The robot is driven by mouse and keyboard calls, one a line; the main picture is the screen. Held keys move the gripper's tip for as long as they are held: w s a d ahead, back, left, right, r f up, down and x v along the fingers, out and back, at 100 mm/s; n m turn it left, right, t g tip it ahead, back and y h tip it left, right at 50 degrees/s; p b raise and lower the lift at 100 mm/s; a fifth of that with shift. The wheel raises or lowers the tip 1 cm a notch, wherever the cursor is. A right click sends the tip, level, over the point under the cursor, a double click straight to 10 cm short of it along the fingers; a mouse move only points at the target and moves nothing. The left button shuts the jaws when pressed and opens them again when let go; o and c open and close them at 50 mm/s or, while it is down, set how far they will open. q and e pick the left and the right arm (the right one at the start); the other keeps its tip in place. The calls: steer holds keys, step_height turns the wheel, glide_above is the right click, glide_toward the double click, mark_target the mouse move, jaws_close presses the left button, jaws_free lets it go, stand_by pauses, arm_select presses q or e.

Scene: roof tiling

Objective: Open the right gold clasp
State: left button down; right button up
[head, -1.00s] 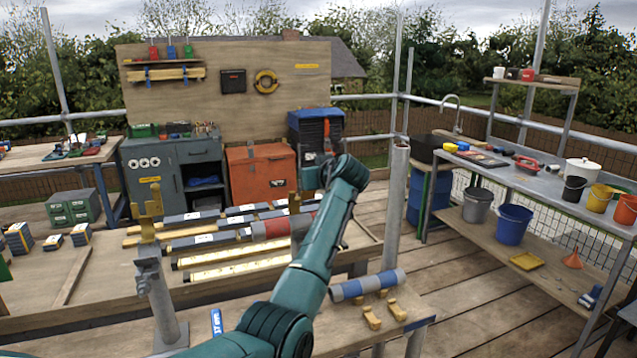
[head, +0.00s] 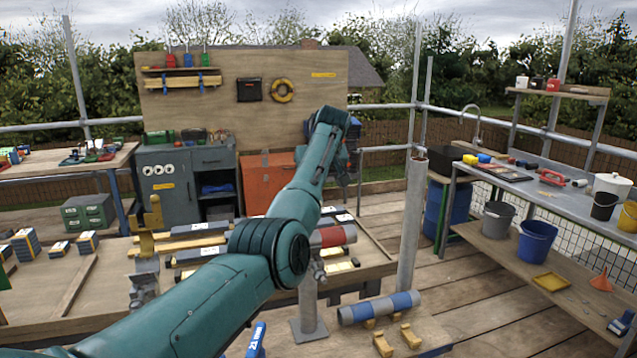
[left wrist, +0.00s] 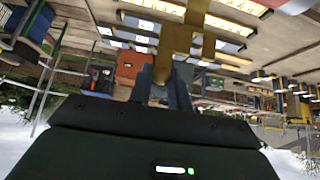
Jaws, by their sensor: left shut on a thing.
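In the left wrist view, my left gripper (left wrist: 162,80) is shut on a gold clasp (left wrist: 176,38), with its grey fingers at the clasp's stem. In the head view, my teal left arm crosses the middle and its wrist (head: 334,125) bends down, with the gripper mostly hidden. The right clasp is hidden behind this arm; its metal post (head: 307,305) shows below. The left gold clasp (head: 150,228) stands upright on its own stand (head: 144,280). A red and grey roll (head: 335,236) lies by the right post. My right gripper is not in view.
A blue and grey roll (head: 380,307) and yellow blocks (head: 383,344) lie on the near bench. A thick upright pole (head: 411,225) stands to the right of the arm. A side bench (head: 545,180) with pots and buckets runs along the right.

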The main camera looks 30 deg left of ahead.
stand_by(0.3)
arm_select(q)
steer(key=c, duration=1.3)
jaws_free()
steer(key=b+v, duration=0.2)
steer(key=v, duration=1.1)
steer(key=shift+b, duration=0.35)
steer(key=shift+s, duration=0.1)
